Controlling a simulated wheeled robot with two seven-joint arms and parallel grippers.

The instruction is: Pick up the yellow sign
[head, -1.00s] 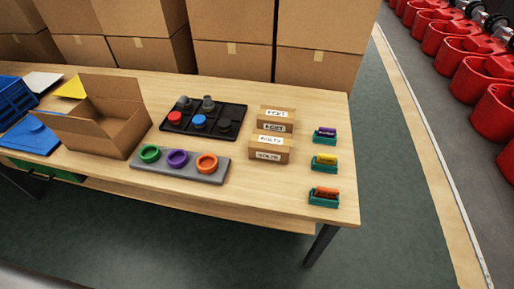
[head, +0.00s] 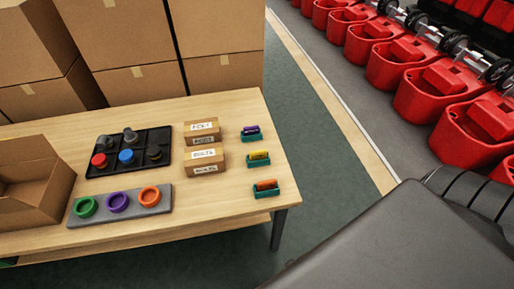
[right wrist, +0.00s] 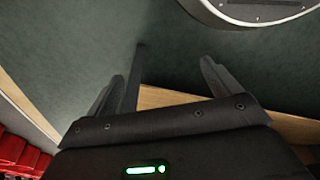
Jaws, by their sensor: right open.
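A small yellow piece (head: 259,155), the only yellow thing in the head view now, sits upright in a teal holder (head: 259,163) near the table's right edge. I cannot tell whether it is a sign. It stands between a purple piece (head: 251,129) and an orange piece (head: 267,185) in like holders. My right gripper (right wrist: 162,70) is open and empty in the right wrist view, with floor and part of a wooden edge beyond its fingers. In the head view my dark right arm fills the lower right, its fingers out of sight. My left gripper is not in view.
The wooden table (head: 225,205) also holds small labelled boxes (head: 206,163), a black tray (head: 103,168), a grey ring board (head: 152,209) and an open carton (head: 60,187). Large cartons (head: 125,35) stand behind. Red tanks (head: 440,90) line the right; the green floor between is clear.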

